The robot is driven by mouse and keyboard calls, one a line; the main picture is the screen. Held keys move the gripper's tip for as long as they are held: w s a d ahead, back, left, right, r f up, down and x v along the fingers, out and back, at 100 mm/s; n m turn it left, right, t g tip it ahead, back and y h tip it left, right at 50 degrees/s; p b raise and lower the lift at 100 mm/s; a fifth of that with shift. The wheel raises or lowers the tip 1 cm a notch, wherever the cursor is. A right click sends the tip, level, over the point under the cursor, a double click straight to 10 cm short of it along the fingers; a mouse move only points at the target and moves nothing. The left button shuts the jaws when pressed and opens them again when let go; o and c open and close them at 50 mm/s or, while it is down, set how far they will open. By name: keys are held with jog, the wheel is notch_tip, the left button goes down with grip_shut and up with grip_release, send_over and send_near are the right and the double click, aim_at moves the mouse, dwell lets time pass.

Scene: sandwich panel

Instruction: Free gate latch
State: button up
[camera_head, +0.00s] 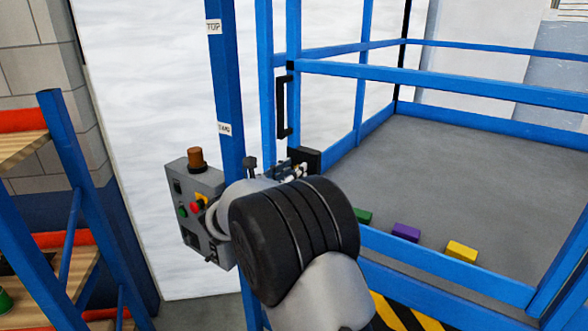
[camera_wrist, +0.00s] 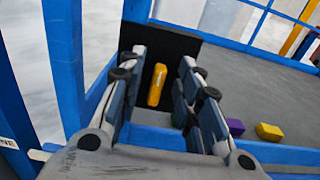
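The gate latch shows in the wrist view as an orange-yellow bar (camera_wrist: 157,85) on a black plate (camera_wrist: 172,43), fixed to the blue gate frame. The bar stands nearly upright, tilted slightly. My gripper (camera_wrist: 163,65) is open, with one finger on each side of the bar in the picture. I see a gap on both sides, and cannot tell how far the bar is beyond the fingertips. In the head view my gripper (camera_head: 288,170) is at the black latch plate (camera_head: 306,157); my wrist hides much of it. The blue gate (camera_head: 440,80) has a black vertical handle (camera_head: 282,107).
A grey control box (camera_head: 198,210) with buttons and an orange lamp stands close left of my wrist. A blue post (camera_head: 226,90) rises beside it. Green (camera_head: 363,216), purple (camera_head: 405,232) and yellow (camera_head: 461,251) blocks lie on the grey platform. Shelving (camera_head: 75,210) is far left.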

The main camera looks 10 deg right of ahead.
jog(key=shift+w+d, duration=0.45)
jog(key=shift+c, duration=0.4)
grip_shut()
